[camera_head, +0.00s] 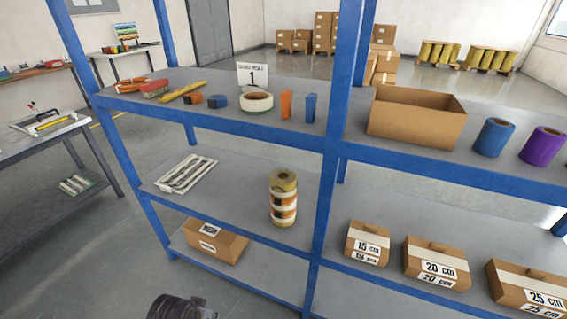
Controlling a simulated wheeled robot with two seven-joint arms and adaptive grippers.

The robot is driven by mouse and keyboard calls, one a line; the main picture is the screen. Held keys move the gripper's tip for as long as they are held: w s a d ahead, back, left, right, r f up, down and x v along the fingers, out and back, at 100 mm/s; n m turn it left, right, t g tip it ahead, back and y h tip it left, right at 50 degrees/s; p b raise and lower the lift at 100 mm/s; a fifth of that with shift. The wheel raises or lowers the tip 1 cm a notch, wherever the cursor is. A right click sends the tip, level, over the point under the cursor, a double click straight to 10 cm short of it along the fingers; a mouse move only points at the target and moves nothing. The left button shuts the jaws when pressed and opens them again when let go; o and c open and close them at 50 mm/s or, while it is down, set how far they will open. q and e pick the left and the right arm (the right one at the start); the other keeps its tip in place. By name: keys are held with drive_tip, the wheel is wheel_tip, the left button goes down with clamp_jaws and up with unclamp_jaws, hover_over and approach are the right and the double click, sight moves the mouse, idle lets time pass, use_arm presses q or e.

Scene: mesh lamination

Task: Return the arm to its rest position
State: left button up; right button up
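A dark, ribbed part of my arm (175,307) shows at the bottom edge, left of centre, in front of the blue shelf rack. It is cut off by the frame, and no gripper fingers can be made out on it. My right arm and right gripper are not in view. Nothing is seen held.
The rack's blue post (330,130) stands close ahead. Its shelves hold tape rolls, including a white one (257,101), an open cardboard box (416,117), a mesh roll (283,198) and labelled cartons (367,244). A grey workbench (50,143) stands left; floor between is clear.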

use_arm(q)
drive_tip(key=s+a+f+g, duration=0.1)
drive_tip(key=s+a+f, duration=0.1)
drive_tip(key=f, duration=1.2)
drive_tip(key=s+a+f, duration=0.1)
drive_tip(key=s+f, duration=0.1)
drive_tip(key=f, duration=1.3)
drive_tip(key=s+a+f, duration=0.3)
drive_tip(key=s+f, duration=0.5)
drive_tip(key=s, duration=0.2)
drive_tip(key=s+a+f+g+y+p, duration=0.1)
drive_tip(key=s+a+f, duration=0.3)
drive_tip(key=s+f, duration=0.4)
drive_tip(key=shift+s+a+m, duration=0.2)
drive_tip(key=shift+s+m, duration=0.1)
drive_tip(key=shift+s, duration=0.6)
